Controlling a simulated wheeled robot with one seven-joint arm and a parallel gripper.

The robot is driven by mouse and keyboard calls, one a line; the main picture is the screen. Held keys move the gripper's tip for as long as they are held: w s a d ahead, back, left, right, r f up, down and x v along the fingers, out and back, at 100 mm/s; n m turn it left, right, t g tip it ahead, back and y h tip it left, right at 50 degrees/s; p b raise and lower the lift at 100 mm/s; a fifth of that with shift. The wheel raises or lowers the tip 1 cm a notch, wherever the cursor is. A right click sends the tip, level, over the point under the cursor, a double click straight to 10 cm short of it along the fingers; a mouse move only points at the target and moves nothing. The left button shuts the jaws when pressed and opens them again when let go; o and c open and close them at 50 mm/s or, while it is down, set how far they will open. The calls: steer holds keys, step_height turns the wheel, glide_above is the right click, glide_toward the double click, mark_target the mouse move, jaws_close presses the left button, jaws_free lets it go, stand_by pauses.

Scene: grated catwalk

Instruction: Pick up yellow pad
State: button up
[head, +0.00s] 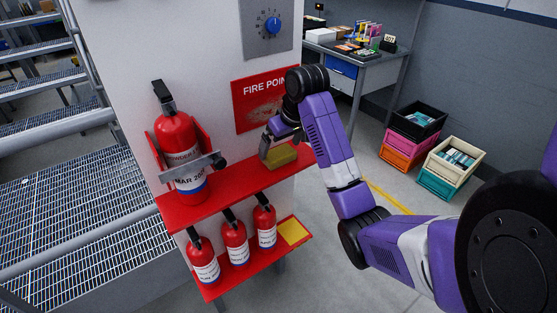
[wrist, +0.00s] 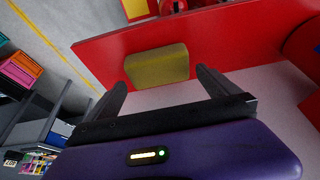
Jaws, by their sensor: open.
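A thick, dull yellow pad (head: 281,156) lies on the red upper shelf (head: 240,180), near its right end. It also shows in the wrist view (wrist: 157,66), just beyond and between my fingertips. My gripper (head: 279,143) is open and reaches toward this pad from above and behind in the head view. The fingers (wrist: 162,82) stand either side of it in the wrist view; I cannot tell whether they touch it. A flat, brighter yellow piece (head: 293,231) lies on the lower red shelf and partly shows at the top of the wrist view (wrist: 135,8).
A large fire extinguisher (head: 178,150) stands in a bracket left on the upper shelf. Several smaller extinguishers (head: 235,243) stand below. The "FIRE POINT" sign (head: 262,98) is on the wall behind. Crates (head: 448,165) and a desk (head: 350,62) are further right.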

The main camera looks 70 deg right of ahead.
mark_target(279, 151)
steer(key=shift+p+x, duration=0.4)
steer(key=shift+x, duration=1.4)
steer(key=shift+s, duration=0.15)
steer(key=c, duration=1.1)
steer(key=shift+r, duration=0.1)
step_height(279, 151, up, 20)
steer(key=p, duration=0.2)
steer(key=shift+p, duration=0.4)
